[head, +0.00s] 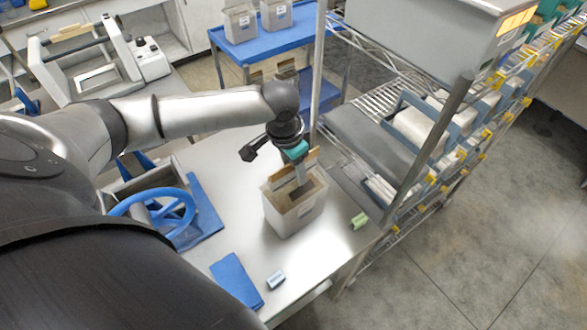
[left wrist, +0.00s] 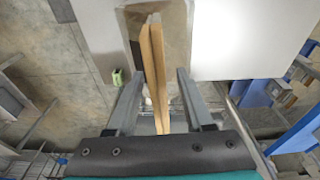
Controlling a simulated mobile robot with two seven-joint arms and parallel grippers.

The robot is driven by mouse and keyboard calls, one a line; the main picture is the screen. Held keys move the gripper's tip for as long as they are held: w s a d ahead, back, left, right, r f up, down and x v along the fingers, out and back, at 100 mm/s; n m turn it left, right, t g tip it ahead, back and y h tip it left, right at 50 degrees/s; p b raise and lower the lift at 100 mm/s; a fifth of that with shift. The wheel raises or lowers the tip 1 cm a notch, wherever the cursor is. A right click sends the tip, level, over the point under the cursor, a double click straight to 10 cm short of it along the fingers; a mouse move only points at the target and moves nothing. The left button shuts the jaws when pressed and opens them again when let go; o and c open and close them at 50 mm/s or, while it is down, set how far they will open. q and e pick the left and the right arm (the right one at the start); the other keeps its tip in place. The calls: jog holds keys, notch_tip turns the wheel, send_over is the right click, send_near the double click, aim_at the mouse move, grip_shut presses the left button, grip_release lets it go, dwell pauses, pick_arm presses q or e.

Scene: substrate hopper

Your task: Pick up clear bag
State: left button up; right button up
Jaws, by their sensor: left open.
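I cannot tell how deep the fingers reach. My right gripper is in neither view.
The metal table (head: 235,235) also holds a blue cloth (head: 236,281), a small blue-white block (head: 276,280), a green block (head: 359,221) and a blue ring-shaped handle (head: 185,205). A wire rack (head: 440,125) stands close on the right. Similar bags (head: 240,23) stand on a blue cart (head: 262,45) behind.

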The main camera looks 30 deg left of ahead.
pick_arm(q)
jog(key=shift+c, duration=0.4)
grip_shut()
dwell(0.8)
jog(key=shift+w+r, duration=0.15)
jog(key=shift+w, duration=0.05)
